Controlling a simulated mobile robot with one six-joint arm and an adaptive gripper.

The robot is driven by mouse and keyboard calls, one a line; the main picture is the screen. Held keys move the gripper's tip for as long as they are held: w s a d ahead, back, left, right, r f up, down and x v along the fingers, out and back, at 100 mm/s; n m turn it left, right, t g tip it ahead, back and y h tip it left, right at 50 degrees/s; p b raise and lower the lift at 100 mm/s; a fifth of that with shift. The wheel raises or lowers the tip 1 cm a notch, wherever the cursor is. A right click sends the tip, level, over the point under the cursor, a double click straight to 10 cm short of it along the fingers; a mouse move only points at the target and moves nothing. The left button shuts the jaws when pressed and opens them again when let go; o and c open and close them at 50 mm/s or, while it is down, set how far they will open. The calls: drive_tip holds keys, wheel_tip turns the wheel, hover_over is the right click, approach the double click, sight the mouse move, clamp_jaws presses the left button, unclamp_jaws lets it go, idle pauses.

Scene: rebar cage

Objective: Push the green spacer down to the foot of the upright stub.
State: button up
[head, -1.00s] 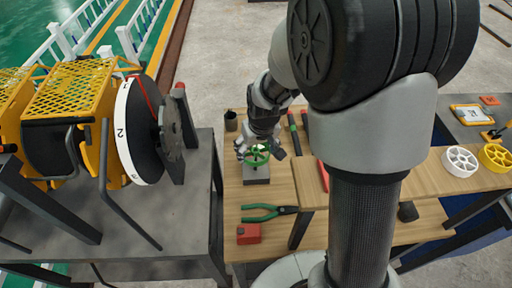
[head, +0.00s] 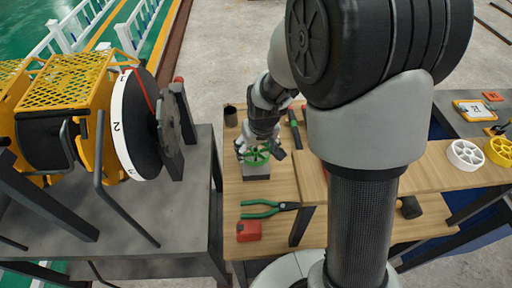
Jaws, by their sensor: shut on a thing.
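The green spacer (head: 257,155) is a spoked wheel just above a grey block (head: 257,173) on the wooden bench. My gripper (head: 258,152) comes down from above and is shut on the green spacer. The upright stub is hidden behind the spacer and the gripper, so I cannot tell how far down it the spacer sits.
Green-handled pliers (head: 268,209) and a red box (head: 248,231) lie in front of the block. A dark cup (head: 230,116) stands at the back left. A white wheel (head: 464,155) and a yellow wheel (head: 498,151) sit at the right. A grey table (head: 180,220) with a yellow machine stands left.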

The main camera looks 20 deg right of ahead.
sight(256, 159)
drive_tip(key=shift+f+b, duration=2.2)
drive_tip(key=shift+f, duration=0.6)
drive_tip(key=o, duration=1)
drive_tip(key=v, duration=0.7)
drive_tip(key=shift+s+r, duration=0.1)
drive_tip(key=shift+r, duration=0.2)
